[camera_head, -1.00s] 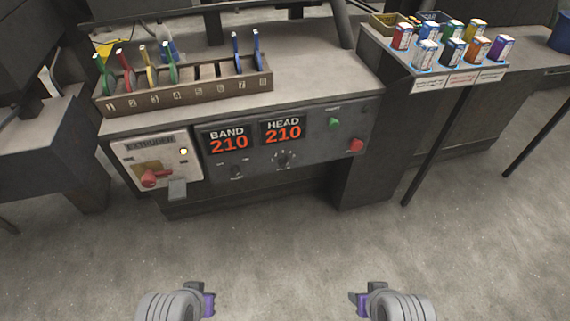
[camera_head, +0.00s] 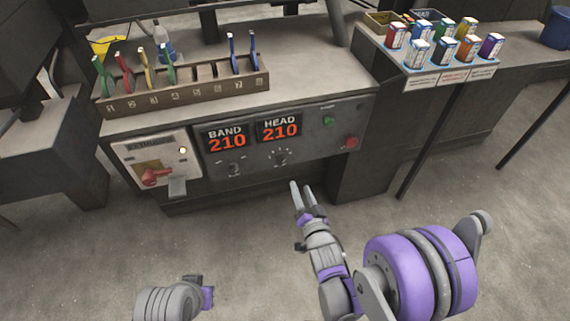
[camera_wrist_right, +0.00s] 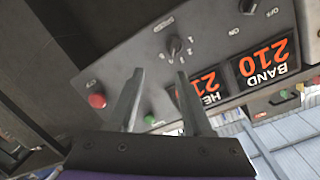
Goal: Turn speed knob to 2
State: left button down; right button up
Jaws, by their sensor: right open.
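The dark control panel (camera_head: 310,150) carries a round black knob with marks around it (camera_head: 280,157) below the HEAD display, probably the speed knob; its label is too small to read here. It also shows in the right wrist view (camera_wrist_right: 175,47), ahead of my fingertips and apart from them. A second knob (camera_head: 234,169) sits below the BAND display. My right gripper (camera_head: 301,187) is open and empty, in front of and below the panel; its two fingers show apart in the wrist view (camera_wrist_right: 160,76). My left arm's end (camera_head: 190,299) is at the bottom left; its fingers cannot be made out.
A red button (camera_head: 351,142) and green button (camera_head: 328,121) are right of the knob. A white extruder box with a red switch (camera_head: 155,176) is at the left. A slotted rack with coloured tools (camera_head: 185,92) stands on top. A side table holds several cans. The floor in front is clear.

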aim_at(284, 161)
jog(key=shift+t+y, duration=0.4)
jog(key=shift+t, duration=0.2)
jog(key=x, duration=0.3)
jog(key=a+x, duration=0.1)
jog(key=x, duration=0.3)
jog(key=a+x, duration=0.1)
jog(key=x, duration=0.3)
jog(key=shift+s+f, duration=0.2)
jog(key=shift+f, duration=0.05)
grip_shut()
